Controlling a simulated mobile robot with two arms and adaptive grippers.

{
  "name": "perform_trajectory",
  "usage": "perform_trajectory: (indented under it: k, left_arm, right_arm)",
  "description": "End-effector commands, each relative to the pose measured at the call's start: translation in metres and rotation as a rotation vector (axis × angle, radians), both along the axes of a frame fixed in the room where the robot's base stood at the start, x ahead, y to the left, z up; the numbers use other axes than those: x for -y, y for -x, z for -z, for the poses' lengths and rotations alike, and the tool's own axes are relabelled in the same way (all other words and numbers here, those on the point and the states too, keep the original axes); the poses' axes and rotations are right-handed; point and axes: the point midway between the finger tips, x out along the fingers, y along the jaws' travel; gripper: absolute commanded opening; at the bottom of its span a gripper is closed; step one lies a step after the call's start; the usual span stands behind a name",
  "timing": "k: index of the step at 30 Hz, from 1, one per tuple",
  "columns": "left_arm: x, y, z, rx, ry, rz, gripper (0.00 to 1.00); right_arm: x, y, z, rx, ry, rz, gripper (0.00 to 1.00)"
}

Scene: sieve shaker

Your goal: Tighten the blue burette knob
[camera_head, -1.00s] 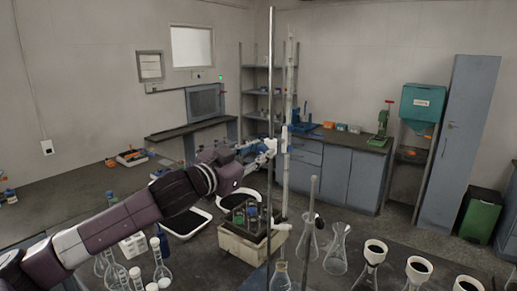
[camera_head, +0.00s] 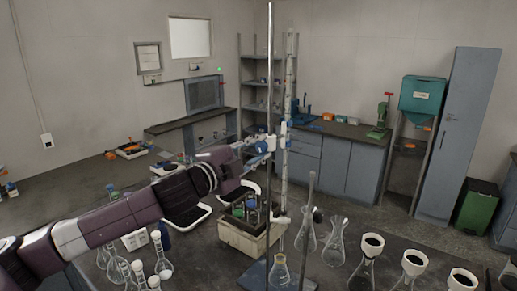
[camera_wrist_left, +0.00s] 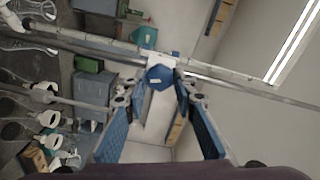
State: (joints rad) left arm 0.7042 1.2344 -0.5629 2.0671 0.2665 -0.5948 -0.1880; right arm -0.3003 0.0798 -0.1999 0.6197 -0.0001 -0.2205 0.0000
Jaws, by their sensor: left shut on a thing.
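The burette (camera_head: 290,85) is a tall, clear tube standing upright beside a thin metal stand rod (camera_head: 270,75). In the left wrist view the blue burette knob (camera_wrist_left: 160,77) sits against a white holder, between the tips of my left gripper (camera_wrist_left: 159,93). The blue-padded fingers reach its two sides, and the gripper is shut on it. In the head view my left gripper (camera_head: 264,146) is at the blue and white clamp (camera_head: 283,135) on the stand; the knob is mostly hidden there. My right gripper is not in view.
A beige box (camera_head: 245,240) with bottles stands close behind the stand. A flask with yellowish liquid (camera_head: 280,271) is under the burette. Clear flasks (camera_head: 334,245) and flasks with dark-filled tops (camera_head: 414,263) stand to the right. More glassware (camera_head: 162,260) is below my left arm.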

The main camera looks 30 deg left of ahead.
Motion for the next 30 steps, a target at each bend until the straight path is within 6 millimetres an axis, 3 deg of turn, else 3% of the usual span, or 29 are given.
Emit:
perform_trajectory:
  k: [12,30]
  left_arm:
    - [0.0004,0.0001,0.0012,0.035,-0.252,0.001,0.01]
    - [0.0004,0.0001,0.0022,0.042,-0.316,0.001,0.01]
  right_arm:
    - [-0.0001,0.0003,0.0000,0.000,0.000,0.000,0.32]
    - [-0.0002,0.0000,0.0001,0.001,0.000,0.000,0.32]
